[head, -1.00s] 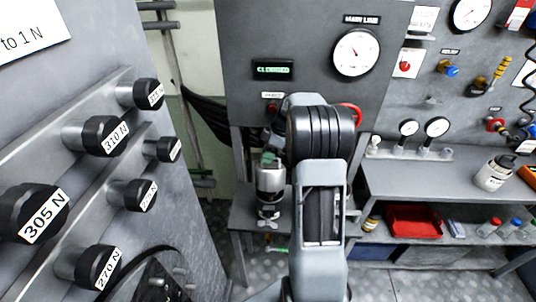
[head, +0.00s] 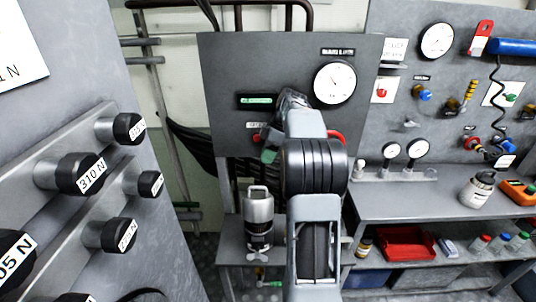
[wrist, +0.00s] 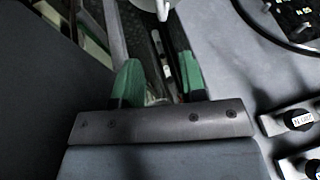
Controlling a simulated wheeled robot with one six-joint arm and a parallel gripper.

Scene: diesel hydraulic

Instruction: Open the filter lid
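A silver cylindrical canister with a handle-like top and a dark lower part (head: 258,215), which looks like the filter, stands upright on the small grey bench in the head view. I cannot make out whether its lid is a separate part. My gripper (wrist: 158,78) shows two green fingertips with a clear gap between them; it is open, with nothing held. In the head view my gripper (head: 268,152) is above the canister and apart from it, in front of the grey panel, partly hidden by my arm. A pale rounded thing at the top of the wrist view is cut off and unclear.
A grey panel with a dial gauge (head: 334,82) and green display stands behind my gripper. A rack of labelled black-capped weights (head: 78,174) is close on the left. A bench (head: 410,203) with a bottle and red tray is on the right.

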